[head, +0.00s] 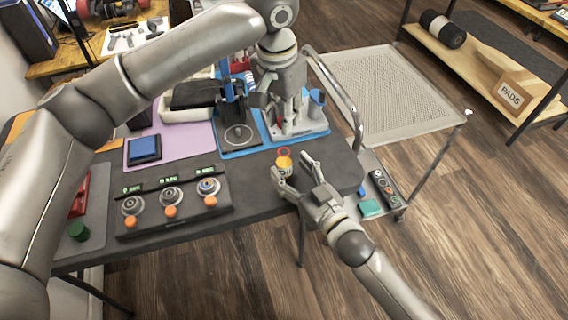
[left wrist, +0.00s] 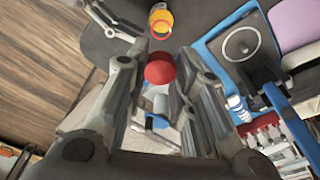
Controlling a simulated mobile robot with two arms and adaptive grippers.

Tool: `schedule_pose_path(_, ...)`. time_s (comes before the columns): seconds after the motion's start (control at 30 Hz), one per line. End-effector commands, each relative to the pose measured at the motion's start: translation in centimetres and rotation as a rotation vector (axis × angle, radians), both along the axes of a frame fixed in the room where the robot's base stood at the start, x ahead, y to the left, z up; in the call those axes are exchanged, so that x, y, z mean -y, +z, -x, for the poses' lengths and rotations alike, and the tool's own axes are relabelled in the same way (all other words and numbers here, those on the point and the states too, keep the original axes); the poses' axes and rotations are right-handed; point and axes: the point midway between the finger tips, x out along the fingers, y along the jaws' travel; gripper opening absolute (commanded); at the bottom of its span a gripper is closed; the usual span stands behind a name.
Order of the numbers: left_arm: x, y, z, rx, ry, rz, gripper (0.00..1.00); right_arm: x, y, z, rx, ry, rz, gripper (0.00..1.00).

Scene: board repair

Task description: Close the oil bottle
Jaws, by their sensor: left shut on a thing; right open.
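The yellow oil bottle (head: 285,167) stands near the front right edge of the dark table, with an orange-red ring at its top. In the left wrist view the bottle (left wrist: 160,24) shows its round top from above. My left gripper (head: 286,112) is above the table, farther back than the bottle. In the left wrist view my left gripper (left wrist: 162,76) is shut on a rounded red cap (left wrist: 160,69), apart from the bottle; the head view hides this cap. My right gripper (head: 293,168) is open beside the bottle, its fingers reaching toward it; I cannot tell whether they touch.
A panel with dials and orange knobs (head: 172,205) lies left of the bottle. A blue stand on a blue mat (head: 250,148) is behind it. A mesh-topped cart (head: 385,85) with a curved rail stands to the right. The dark tabletop just left of the bottle is clear.

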Motion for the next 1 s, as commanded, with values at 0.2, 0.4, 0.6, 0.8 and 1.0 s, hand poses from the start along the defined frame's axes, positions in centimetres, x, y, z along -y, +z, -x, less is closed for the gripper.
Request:
schedule_pose_path(0.2, 0.0, 0.0, 0.0, 0.000, 0.000, 0.000, 0.14, -1.5, 0.0, -2.3, 0.001, 0.000, -0.001, 0.61)
schedule_pose_path(0.4, 0.0, 0.0, 0.0, 0.000, 0.000, 0.000, 0.14, -2.0, 0.0, -2.9, -0.001, 0.001, 0.001, 0.61)
schedule_pose_path(0.6, 0.0, 0.0, 0.0, 0.000, 0.000, 0.000, 0.14, -2.0, 0.0, -3.0, -0.001, 0.000, 0.001, 0.61)
schedule_pose_path(0.8, 0.0, 0.0, 0.0, 0.000, 0.000, 0.000, 0.14, -2.0, 0.0, -3.0, 0.000, 0.000, 0.000, 0.42)
schedule_pose_path(1.0, 0.0, 0.0, 0.0, 0.000, 0.000, 0.000, 0.14, -1.9, 0.0, -2.9, 0.000, 0.000, 0.000, 0.16)
